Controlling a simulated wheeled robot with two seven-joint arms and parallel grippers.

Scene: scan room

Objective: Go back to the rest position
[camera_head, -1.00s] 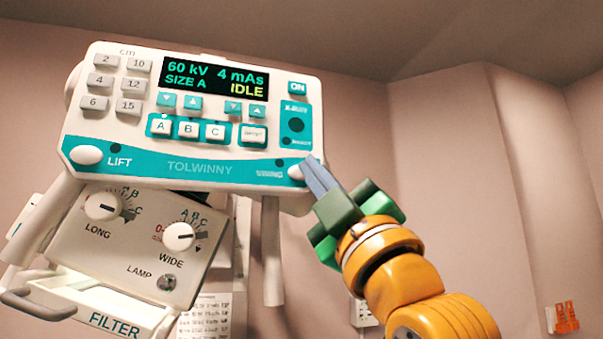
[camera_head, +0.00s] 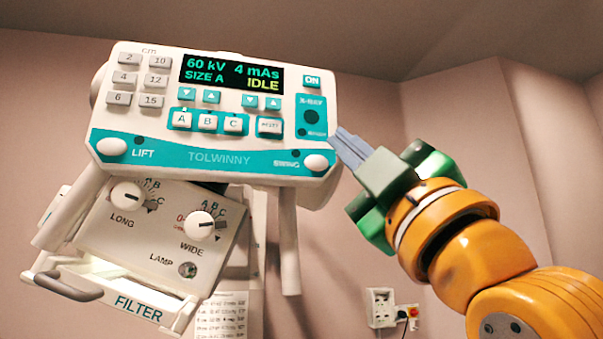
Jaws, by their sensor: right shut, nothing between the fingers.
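My right gripper (camera_head: 343,141), green with grey fingers on an orange arm, is shut and empty. Its fingertips are just right of the control panel (camera_head: 225,161), near its lower right edge; I cannot tell whether they touch it. The white and teal panel has a display (camera_head: 231,74) reading 60 kV, 4 mAs, SIZE A, IDLE. The white SWING knob (camera_head: 316,162) is in full view at its lower right corner, and the LIFT knob (camera_head: 111,146) is at its lower left. My left gripper is not in view.
Below the panel hangs a box with LONG (camera_head: 126,196) and WIDE (camera_head: 199,224) dials and a FILTER tray (camera_head: 117,295) with a grey handle. A white wall box (camera_head: 380,308) is at the lower right.

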